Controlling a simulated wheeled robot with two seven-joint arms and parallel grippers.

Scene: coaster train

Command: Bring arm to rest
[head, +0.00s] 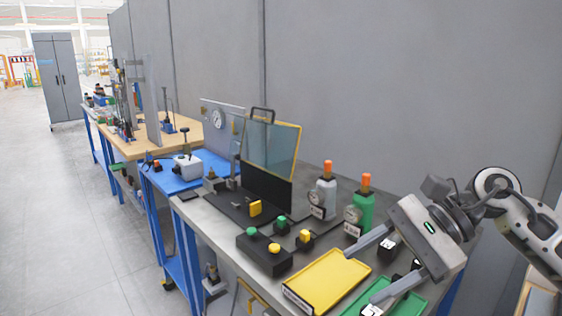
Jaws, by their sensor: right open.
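My right gripper (372,276) is at the right of the head view, over the near end of the grey workbench (222,215). Its two fingers are spread apart with nothing visible between them. One finger reaches above the right edge of a yellow tray (326,280); the other is over a green tray (410,306). I cannot tell whether either finger touches a tray. My right arm (500,195) comes in from the right edge. My left gripper is not in view.
A grey bottle (326,197) and a green bottle (361,210), both with orange tops, stand behind the trays. A black button box (264,254) and a framed clear guard (270,146) are further left. A grey wall is behind; the floor (75,220) at left is clear.

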